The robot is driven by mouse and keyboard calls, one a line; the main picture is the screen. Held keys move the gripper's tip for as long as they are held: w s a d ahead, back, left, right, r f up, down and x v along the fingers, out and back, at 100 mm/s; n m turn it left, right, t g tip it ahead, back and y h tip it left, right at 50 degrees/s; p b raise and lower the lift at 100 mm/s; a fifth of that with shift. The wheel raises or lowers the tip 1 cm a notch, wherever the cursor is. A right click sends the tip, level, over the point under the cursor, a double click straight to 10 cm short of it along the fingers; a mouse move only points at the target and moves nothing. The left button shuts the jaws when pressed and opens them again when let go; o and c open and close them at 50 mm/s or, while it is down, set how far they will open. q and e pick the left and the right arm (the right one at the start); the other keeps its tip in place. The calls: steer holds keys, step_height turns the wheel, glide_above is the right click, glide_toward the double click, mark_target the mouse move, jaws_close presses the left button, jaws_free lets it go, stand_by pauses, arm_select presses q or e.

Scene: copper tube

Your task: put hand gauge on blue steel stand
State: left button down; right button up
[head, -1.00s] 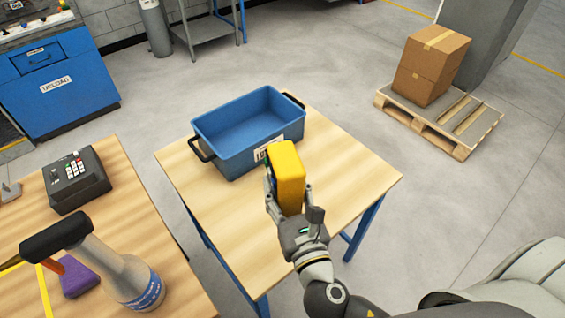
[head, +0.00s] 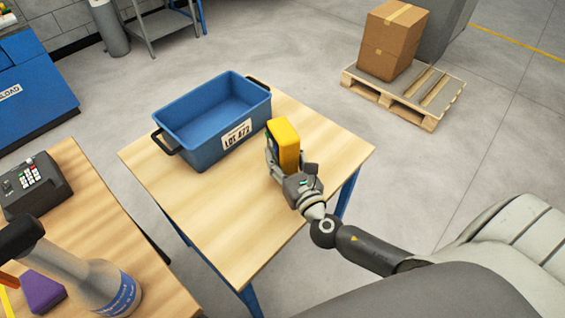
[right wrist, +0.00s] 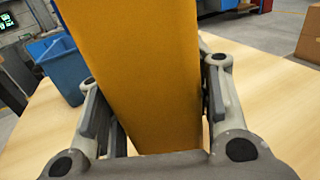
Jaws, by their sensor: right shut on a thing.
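The hand gauge, a yellow block-shaped device (head: 285,142), is upright between the fingers of my right gripper (head: 285,168), which is shut on it. In the right wrist view the yellow gauge (right wrist: 135,75) fills the middle, between both fingers (right wrist: 150,125). The gripper is over the right part of a wood-topped table with blue steel legs (head: 215,222), which looks like the blue steel stand. I cannot tell whether the gauge's bottom touches the top. My left gripper is not in view.
A blue bin (head: 190,140) labelled LOT A72 stands on the table, left of the gauge. The front of the tabletop is clear. A second table (head: 90,215) at left holds a keypad device (head: 38,185), a spray bottle (head: 100,285) and a purple block (head: 42,292).

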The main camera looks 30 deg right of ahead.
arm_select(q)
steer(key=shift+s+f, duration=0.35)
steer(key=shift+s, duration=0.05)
arm_select(e)
steer(key=shift+f, duration=0.9)
steer(key=shift+a, duration=0.1)
steer(key=shift+f, duration=0.15)
steer(key=o, duration=1.5)
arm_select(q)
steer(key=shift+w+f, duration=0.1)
